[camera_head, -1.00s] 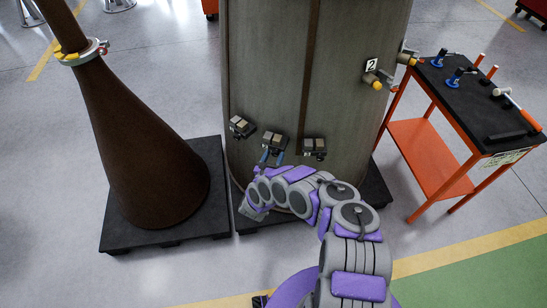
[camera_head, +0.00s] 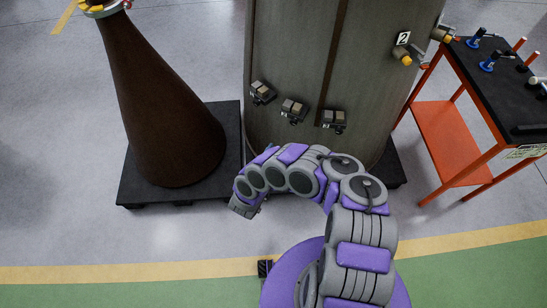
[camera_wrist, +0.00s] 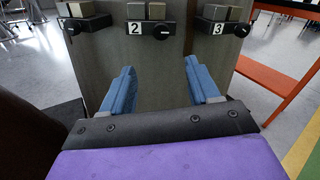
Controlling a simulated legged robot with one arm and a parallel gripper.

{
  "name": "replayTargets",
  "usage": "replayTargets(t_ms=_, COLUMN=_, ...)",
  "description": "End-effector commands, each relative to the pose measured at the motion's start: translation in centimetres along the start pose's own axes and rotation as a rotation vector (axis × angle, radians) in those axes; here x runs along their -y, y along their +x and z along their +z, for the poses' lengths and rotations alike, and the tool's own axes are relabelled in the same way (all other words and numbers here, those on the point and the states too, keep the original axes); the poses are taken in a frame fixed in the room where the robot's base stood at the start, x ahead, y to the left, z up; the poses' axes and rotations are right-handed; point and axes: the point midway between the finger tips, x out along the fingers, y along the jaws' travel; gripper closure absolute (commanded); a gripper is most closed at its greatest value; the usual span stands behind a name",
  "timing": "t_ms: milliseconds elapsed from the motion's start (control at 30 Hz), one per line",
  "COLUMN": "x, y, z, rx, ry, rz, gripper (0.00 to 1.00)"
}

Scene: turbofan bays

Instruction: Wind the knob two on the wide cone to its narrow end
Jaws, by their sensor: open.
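The wide grey cone (camera_head: 300,50) stands at centre in the head view. Three dark knob units line its front. The middle unit (camera_head: 293,110) is labelled 2 in the wrist view, where its black round knob (camera_wrist: 161,30) sits right of the number, below two small tan and grey blocks (camera_wrist: 146,11). The knob's exact setting is too small to tell. My gripper (camera_wrist: 160,70) is open and empty. Its blue fingers are wide apart below unit 2 in the wrist view, apart from the knob. In the head view the fingers are hidden by my arm.
Units 1 (camera_head: 262,92) and 3 (camera_head: 333,120) flank the middle one. A yellow-tipped fitting (camera_head: 402,56) juts from the cone's right side. A narrow brown cone (camera_head: 165,110) stands left; an orange tool cart (camera_head: 450,140) stands right. The floor in front is open.

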Motion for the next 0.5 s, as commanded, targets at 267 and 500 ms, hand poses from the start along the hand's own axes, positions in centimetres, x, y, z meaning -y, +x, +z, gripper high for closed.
replayTargets(t_ms=267, x=0.0, y=-2.7, z=-0.1, rx=-0.002, ry=0.0, rz=0.001, gripper=0.39)
replayTargets(t_ms=500, x=0.0, y=-2.8, z=-0.1, rx=-0.002, ry=0.001, rz=0.001, gripper=0.39)
